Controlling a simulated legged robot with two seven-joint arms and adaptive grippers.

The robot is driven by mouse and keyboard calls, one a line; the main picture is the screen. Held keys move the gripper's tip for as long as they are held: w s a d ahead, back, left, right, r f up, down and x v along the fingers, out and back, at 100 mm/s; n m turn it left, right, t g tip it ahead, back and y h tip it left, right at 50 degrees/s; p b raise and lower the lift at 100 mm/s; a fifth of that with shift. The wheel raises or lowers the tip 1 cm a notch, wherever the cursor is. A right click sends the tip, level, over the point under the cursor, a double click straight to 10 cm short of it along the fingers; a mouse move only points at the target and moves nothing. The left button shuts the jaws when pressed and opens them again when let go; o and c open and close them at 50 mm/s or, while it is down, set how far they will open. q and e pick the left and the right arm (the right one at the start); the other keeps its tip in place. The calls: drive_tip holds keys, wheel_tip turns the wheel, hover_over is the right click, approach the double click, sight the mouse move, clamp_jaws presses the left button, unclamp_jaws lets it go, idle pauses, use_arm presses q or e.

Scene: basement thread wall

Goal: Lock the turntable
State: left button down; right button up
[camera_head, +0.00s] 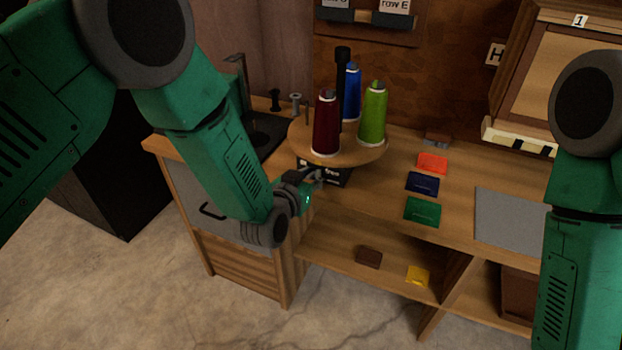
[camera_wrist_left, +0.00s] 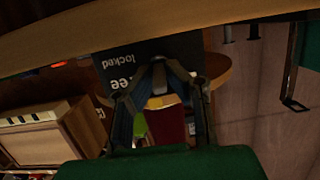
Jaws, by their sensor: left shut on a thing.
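The turntable (camera_head: 365,153) is a round wooden disc on a black base (camera_head: 337,179), at the back left of the bench. It carries a dark red thread cone (camera_head: 326,125), a blue one (camera_head: 350,92) and a green one (camera_head: 373,113) around a black post (camera_head: 342,75). The base has white lettering, "locked" and part of "free", upside down in the left wrist view (camera_wrist_left: 122,62). My left gripper (camera_head: 316,178) is at the front of the base, below the disc, shut on a small part there that its fingers (camera_wrist_left: 158,72) mostly hide. My right gripper is out of view.
Red (camera_head: 432,163), blue (camera_head: 422,184) and green (camera_head: 422,212) flat pieces lie right of the turntable, near a grey mat (camera_head: 508,218). The shelf below holds a brown block (camera_head: 369,257) and a yellow piece (camera_head: 417,276). Spools (camera_head: 295,103) stand behind my left arm.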

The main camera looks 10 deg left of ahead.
use_arm(q)
drive_tip(key=t+b, duration=0.1)
drive_tip(key=b, duration=0.1)
drive_tip(key=f+t+h+b, duration=0.1)
drive_tip(key=b, duration=0.1)
drive_tip(key=t+b, duration=0.2)
drive_tip(key=shift+s+f, duration=0.15)
drive_tip(key=shift+f, duration=0.15)
drive_tip(key=shift+t+h+b, duration=0.4)
drive_tip(key=shift+t+b, duration=0.3)
drive_tip(key=shift+b, duration=0.15)
drive_tip(key=c, duration=1.6)
unclamp_jaws()
drive_tip(key=v, duration=1.2)
